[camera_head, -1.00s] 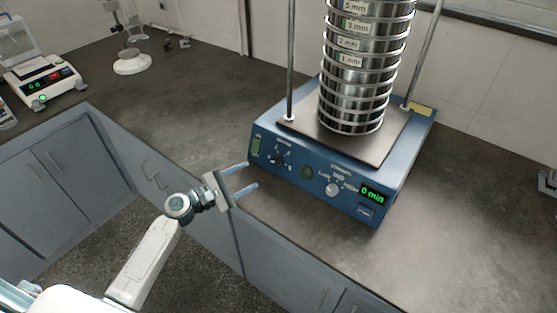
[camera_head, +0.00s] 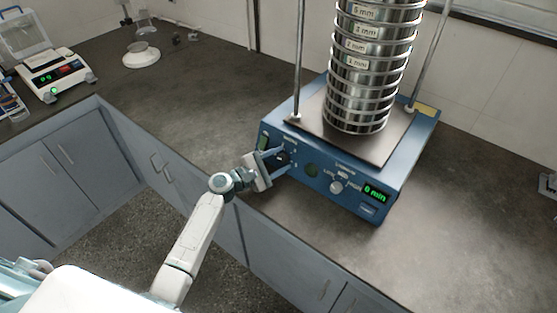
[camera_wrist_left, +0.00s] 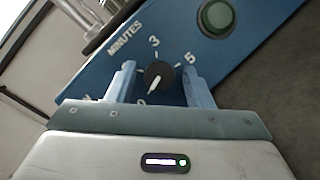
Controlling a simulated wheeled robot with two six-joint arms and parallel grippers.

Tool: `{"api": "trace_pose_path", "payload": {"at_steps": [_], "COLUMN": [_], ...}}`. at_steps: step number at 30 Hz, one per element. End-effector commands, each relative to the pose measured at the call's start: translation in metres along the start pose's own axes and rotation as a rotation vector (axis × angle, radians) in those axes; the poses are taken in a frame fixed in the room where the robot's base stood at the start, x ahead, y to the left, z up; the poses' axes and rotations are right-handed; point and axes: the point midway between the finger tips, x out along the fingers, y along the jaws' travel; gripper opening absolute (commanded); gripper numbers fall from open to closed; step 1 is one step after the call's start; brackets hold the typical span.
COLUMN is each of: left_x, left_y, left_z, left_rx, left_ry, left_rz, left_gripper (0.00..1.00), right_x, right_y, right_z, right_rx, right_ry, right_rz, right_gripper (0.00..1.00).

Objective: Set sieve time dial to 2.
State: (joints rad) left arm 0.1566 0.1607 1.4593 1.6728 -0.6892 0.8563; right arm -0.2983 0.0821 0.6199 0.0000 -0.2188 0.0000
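The blue sieve shaker (camera_head: 398,160) stands on the dark counter with its stack of steel sieves. Its black time dial (camera_wrist_left: 159,75) shows in the left wrist view under the word MINUTES, with marks 3 and 5 visible. The dial's white pointer aims down and slightly left, near the 0 mark. The green display (camera_head: 376,192) reads 0 min. My left gripper (camera_head: 280,158) is at the front panel over the dial. In the wrist view its fingers (camera_wrist_left: 160,77) are open, one on each side of the dial, with gaps to it. My right gripper is not seen.
A round green button (camera_wrist_left: 216,17) and a pale knob (camera_head: 336,187) are on the same panel, right of the dial in the head view. Metal rods (camera_head: 300,60) flank the sieves. A balance (camera_head: 55,75) stands far left.

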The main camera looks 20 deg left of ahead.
Motion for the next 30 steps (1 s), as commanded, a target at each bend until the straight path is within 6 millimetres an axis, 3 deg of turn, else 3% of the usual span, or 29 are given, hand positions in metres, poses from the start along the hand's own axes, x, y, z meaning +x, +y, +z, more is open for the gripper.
{"api": "trace_pose_path", "payload": {"at_steps": [1, 6, 17, 30], "left_x": [0.000, 0.000, 0.000, 0.000], "left_y": [0.000, 0.000, 0.001, 0.003], "left_z": [0.000, 0.000, -0.001, -0.001], "left_rx": [0.000, 0.000, 0.051, 0.354], "left_ry": [0.000, 0.000, -0.002, -0.013], "left_rz": [0.000, 0.000, -0.023, -0.177], "left_gripper": [0.36, 0.06, 0.06, 0.06], "right_x": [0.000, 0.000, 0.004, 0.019], "right_y": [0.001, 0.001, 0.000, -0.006], "right_z": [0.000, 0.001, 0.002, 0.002], "right_rx": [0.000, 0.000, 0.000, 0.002], "right_ry": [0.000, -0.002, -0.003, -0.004], "right_rz": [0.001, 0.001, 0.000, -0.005], "right_gripper": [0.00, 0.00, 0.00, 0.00]}}
